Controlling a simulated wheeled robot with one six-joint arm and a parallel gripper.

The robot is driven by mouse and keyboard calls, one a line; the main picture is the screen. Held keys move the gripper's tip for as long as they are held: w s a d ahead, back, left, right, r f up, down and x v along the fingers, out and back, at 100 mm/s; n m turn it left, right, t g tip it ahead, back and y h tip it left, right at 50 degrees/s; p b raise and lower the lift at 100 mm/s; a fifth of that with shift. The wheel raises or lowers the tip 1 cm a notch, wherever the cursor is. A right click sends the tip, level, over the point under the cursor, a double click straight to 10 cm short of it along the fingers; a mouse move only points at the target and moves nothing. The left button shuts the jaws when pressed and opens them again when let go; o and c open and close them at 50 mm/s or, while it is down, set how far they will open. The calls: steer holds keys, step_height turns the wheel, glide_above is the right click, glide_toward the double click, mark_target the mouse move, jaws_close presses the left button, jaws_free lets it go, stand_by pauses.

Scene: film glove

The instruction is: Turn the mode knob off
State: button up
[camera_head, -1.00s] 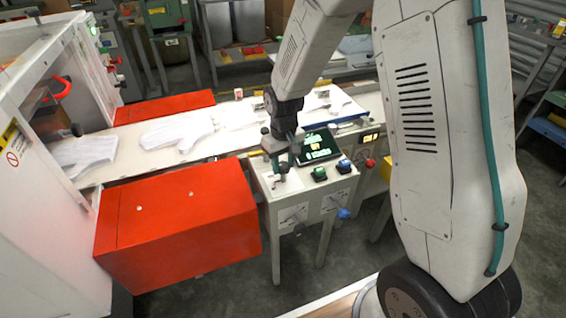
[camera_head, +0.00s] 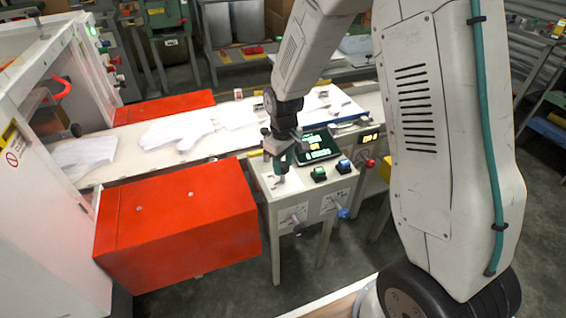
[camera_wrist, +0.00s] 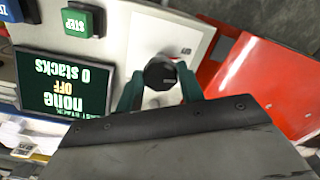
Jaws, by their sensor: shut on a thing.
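The mode knob (camera_wrist: 160,73) is a round black knob on the white panel of a control console (camera_head: 263,187). In the wrist view it sits between the two teal fingers of my gripper (camera_wrist: 158,92), which is shut on it. A small light mark shows on the knob. In the head view my gripper (camera_head: 280,170) points down at the console's left part and hides the knob. The dark display (camera_wrist: 64,85) beside it reads, upside down in the wrist view, "none", "OFF" and "0 stacks".
A green STEP button (camera_wrist: 82,20) and a blue button (camera_head: 344,165) are right of the knob in the head view. A red cabinet (camera_head: 180,215) stands left of the console. A conveyor with white gloves (camera_head: 185,130) runs behind. Small levers (camera_head: 342,212) stick out in front.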

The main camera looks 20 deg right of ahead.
mark_target(284, 166)
steer(key=o, duration=1)
step_height(284, 166, up, 8)
steer(key=shift+f, duration=0.1)
steer(key=s+d+r+m, duration=0.1)
steer(key=s+r+m, duration=0.1)
steer(key=s+r, duration=0.3)
steer(key=s+d+r+m+t, duration=0.1)
steer(key=s+r, duration=0.5)
steer(key=s, duration=0.8)
steer(key=s+d+r+m, duration=0.1)
steer(key=s+r+m, duration=0.1)
steer(key=s+r, duration=0.4)
steer(key=shift+s+d+r+m, duration=0.1)
steer(key=shift+s+r+m, duration=0.05)
steer(key=shift+s, duration=0.95)
steer(key=shift+s+r+m, duration=0.1)
steer(key=shift+s+m, duration=0.05)
steer(key=shift+s, duration=0.95)
